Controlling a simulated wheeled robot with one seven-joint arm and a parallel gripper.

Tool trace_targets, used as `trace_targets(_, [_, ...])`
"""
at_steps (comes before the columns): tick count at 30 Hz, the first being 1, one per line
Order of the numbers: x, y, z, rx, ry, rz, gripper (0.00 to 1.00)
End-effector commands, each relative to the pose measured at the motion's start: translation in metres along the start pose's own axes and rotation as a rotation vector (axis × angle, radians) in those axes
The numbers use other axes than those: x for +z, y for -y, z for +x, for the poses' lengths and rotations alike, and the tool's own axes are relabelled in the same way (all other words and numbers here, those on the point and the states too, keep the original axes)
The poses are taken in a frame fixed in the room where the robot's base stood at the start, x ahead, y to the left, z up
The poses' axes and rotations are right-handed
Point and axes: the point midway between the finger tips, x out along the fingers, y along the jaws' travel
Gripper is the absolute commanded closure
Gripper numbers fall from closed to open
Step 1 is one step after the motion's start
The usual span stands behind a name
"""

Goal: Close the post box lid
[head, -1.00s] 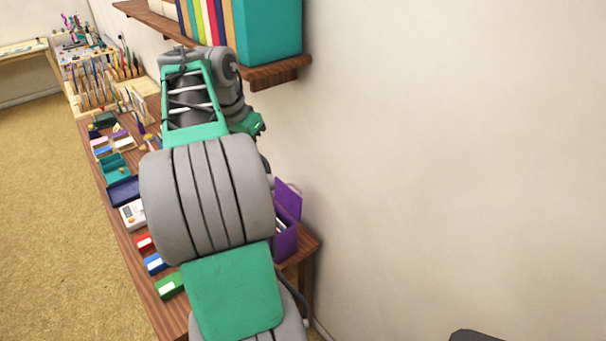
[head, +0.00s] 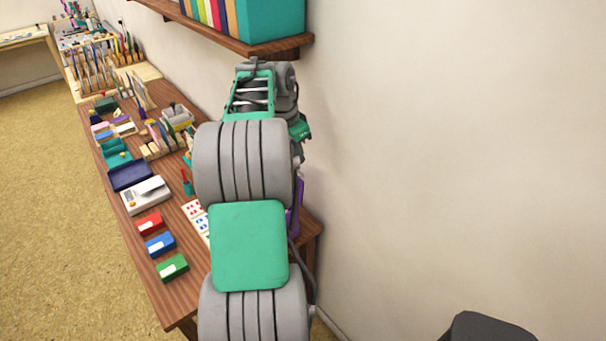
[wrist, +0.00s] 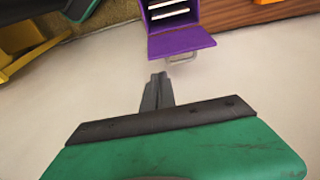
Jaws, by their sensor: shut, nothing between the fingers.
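The purple post box (wrist: 145,18) is at the top of the wrist view, with white items inside it. Its purple lid (wrist: 180,40) is open, swung out from the box's mouth, with a grey metal handle (wrist: 183,60) at its outer edge. My gripper (wrist: 158,76) is shut and empty. Its fingertips appear just below and left of the handle in the wrist view, with a gap in the picture; the depth between them is unclear. In the head view only a purple sliver of the box (head: 300,198) shows beside my arm, which hides the rest, and my fingers are hidden.
The wooden table (head: 180,296) runs along the pale wall (head: 450,150). Red (head: 149,223), blue (head: 160,244) and green (head: 172,267) inkpads lie on its left side. A shelf (head: 285,46) with books overhangs the table near my arm.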

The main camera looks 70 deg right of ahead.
Motion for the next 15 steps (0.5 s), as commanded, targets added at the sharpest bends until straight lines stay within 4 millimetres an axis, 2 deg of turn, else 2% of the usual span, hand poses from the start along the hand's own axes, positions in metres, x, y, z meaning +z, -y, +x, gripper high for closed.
trace_targets(6, [0.0, -0.001, 0.045, 0.003, 0.003, 0.001, 1.0])
trace_targets(9, [0.0, -0.001, 0.061, 0.003, 0.002, 0.0, 1.0])
trace_targets(15, [0.0, 0.0, 0.075, 0.0, 0.001, 0.0, 1.0])
